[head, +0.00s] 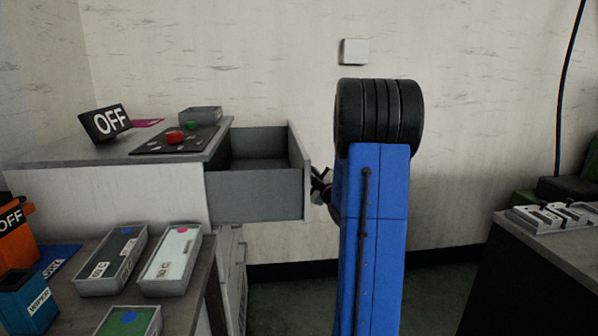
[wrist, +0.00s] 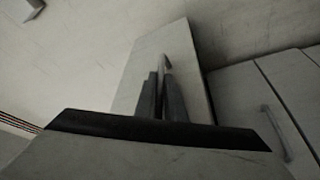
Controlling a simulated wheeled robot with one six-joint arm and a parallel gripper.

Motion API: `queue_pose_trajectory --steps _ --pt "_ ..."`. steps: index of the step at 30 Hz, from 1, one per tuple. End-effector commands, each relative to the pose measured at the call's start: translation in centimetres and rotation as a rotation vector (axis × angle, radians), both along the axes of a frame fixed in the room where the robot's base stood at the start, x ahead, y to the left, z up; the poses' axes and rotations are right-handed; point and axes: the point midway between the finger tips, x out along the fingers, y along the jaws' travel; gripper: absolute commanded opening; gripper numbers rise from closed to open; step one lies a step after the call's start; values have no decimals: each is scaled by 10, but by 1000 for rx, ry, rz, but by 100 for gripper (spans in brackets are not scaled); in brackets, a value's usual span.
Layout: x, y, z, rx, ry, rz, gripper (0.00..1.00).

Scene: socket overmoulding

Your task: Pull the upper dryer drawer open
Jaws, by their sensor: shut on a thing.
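The upper dryer drawer (head: 255,195) is pulled out to the right from the grey cabinet in the head view. Its inside shows from above and looks empty. Its front panel (wrist: 178,55) fills the middle of the wrist view. My gripper (head: 322,187) is at the outer face of that front, partly hidden by my blue arm. In the wrist view my gripper's fingers (wrist: 162,95) are shut on the drawer handle (wrist: 165,62), a thin bar on the panel.
A black panel with a red button (head: 175,137) and an OFF sign (head: 106,122) stand on the cabinet top. Labelled trays (head: 171,262) lie on the front left table. Another handle (wrist: 275,130) shows at right in the wrist view. A dark table (head: 560,240) is at right.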

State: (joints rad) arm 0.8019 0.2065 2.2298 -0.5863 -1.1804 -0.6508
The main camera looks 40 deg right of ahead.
Motion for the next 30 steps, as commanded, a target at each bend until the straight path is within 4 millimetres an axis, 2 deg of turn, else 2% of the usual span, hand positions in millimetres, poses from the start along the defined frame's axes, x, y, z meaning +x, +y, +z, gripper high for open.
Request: queue_pose_trajectory --steps 13,14,15,25,30 --pt "-2 -4 -1 1 2 0 0" --pt "-2 -4 -1 1 2 0 12" --pt "-2 -4 -1 1 2 0 17" --pt "-4 -3 -1 0 0 -1 17" --pt "-19 0 -4 0 0 -2 17"
